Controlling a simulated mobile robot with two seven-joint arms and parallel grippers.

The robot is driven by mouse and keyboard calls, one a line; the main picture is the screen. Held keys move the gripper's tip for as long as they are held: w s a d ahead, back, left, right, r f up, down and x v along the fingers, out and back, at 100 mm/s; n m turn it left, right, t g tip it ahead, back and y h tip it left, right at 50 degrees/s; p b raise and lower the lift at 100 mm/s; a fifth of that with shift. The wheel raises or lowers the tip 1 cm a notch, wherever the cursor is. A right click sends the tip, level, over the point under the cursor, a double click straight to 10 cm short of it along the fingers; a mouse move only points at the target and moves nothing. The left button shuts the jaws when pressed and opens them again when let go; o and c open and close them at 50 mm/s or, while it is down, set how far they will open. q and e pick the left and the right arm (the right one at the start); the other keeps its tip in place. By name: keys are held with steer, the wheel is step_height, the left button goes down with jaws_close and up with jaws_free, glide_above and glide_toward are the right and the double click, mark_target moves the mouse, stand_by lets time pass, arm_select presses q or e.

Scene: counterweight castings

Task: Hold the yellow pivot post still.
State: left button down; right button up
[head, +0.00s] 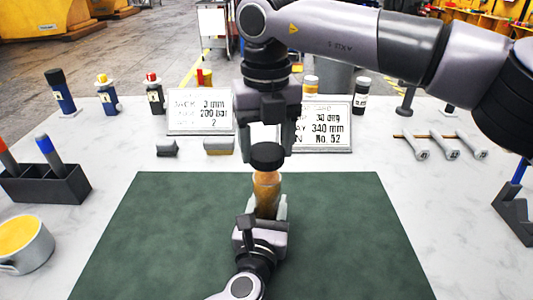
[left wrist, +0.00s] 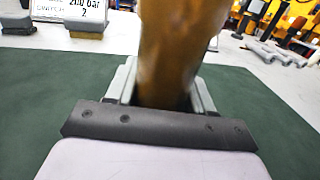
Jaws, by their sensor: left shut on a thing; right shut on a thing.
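An amber-brown, bottle-like cylinder (head: 267,187) with a black cap (head: 267,157) stands upright over the green mat in the head view. My left gripper (head: 266,208) is shut on its lower body from the front. The left wrist view shows the amber body (left wrist: 168,50) between the two grey fingers (left wrist: 162,88), its top out of frame. My right gripper (head: 266,145) comes down from above and is shut on the black cap. I cannot make out a separate yellow pivot post. The bottom of the cylinder is hidden by my left gripper.
The green mat (head: 150,235) is otherwise clear. Two printed signs (head: 200,112) (head: 325,125) stand behind it. A dark holder (head: 45,187) and a mug (head: 38,255) are at left. Several grey-headed tools (head: 447,150) lie at right. Several bottles (head: 107,95) line the back.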

mark_target(268, 177)
steer(key=shift+f, duration=0.95)
steer(key=shift+f, duration=0.9)
steer(key=shift+f, duration=0.6)
steer(key=m, duration=0.6)
steer(key=shift+d, duration=0.1)
steer(key=m, duration=1.2)
steer(key=shift+m, duration=0.3)
steer(key=m, duration=0.5)
steer(key=shift+s, duration=0.1)
